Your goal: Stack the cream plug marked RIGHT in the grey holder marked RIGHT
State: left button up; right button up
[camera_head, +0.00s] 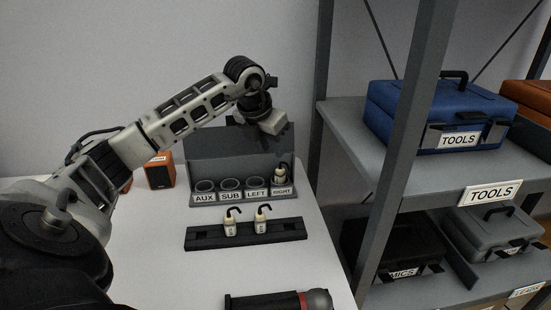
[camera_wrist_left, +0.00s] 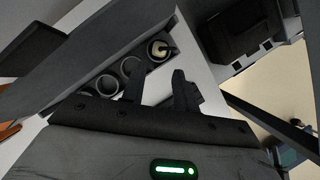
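A cream plug (camera_head: 281,172) with a dark curved cable stands in the grey cup marked RIGHT (camera_head: 281,191), at the right end of the grey holder block (camera_head: 233,144). The plug's own marking cannot be read. In the left wrist view a cream plug (camera_wrist_left: 159,48) sits in the end cup, beyond the fingers. My left gripper (camera_wrist_left: 158,88) is open with nothing between its fingers. In the head view its wrist is above the holder block, clear of the plug, and its fingertips are hidden. My right gripper is not in view.
The AUX (camera_head: 205,187), SUB (camera_head: 230,186) and LEFT (camera_head: 255,185) cups look empty. A black rack (camera_head: 290,230) in front holds two cream plugs (camera_head: 231,225) (camera_head: 262,221). A dark cylinder with a red band (camera_head: 270,302) lies nearer. Shelves with toolboxes (camera_head: 440,112) stand right.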

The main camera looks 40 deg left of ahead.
pick_arm(q)
jog(key=shift+v, duration=1.45)
